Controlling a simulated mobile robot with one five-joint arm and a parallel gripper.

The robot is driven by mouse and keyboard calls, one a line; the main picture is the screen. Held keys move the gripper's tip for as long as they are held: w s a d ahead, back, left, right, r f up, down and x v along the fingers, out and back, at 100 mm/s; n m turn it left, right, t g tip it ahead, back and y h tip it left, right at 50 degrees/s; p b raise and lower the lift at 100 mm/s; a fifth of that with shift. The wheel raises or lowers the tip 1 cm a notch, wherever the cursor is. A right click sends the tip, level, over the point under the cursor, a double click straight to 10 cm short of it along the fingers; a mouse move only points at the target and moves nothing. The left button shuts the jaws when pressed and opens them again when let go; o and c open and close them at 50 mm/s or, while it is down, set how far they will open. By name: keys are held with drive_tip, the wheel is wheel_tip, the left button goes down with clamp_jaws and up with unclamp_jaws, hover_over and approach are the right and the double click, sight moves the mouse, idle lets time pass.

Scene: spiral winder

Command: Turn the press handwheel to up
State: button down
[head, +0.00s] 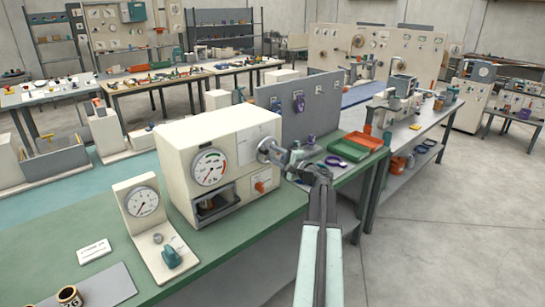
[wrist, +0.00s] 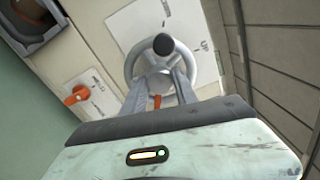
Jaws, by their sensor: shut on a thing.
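The press is a cream box (head: 215,135) with a round dial on its front, standing on the green bench. Its grey handwheel (head: 268,149) is on the right part of the front; in the wrist view the wheel (wrist: 132,62) has a pale rim and a dark round knob (wrist: 163,44). My gripper (head: 284,158) reaches the wheel from the right. In the wrist view my gripper (wrist: 160,74) has its two grey fingers shut on the handwheel, below the dark knob. The fingers hide part of the wheel. A plate with markings (wrist: 203,42) lies behind the wheel.
An orange knob (head: 260,187) is below the wheel; it also shows in the wrist view (wrist: 76,95). A gauge stand (head: 143,202) is left of the press. A green tray (head: 348,150) and an orange tray (head: 364,140) lie behind my gripper. The floor at right is clear.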

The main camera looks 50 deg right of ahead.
drive_tip(key=n, duration=0.5)
drive_tip(key=shift+n, duration=0.4)
drive_tip(key=n, duration=1.2)
drive_tip(key=shift+n, duration=0.3)
drive_tip(key=n, duration=0.5)
drive_tip(key=shift+f+n, duration=0.1)
drive_tip(key=shift+n, duration=0.2)
drive_tip(key=c, duration=1)
unclamp_jaws()
drive_tip(key=shift+o, duration=0.2)
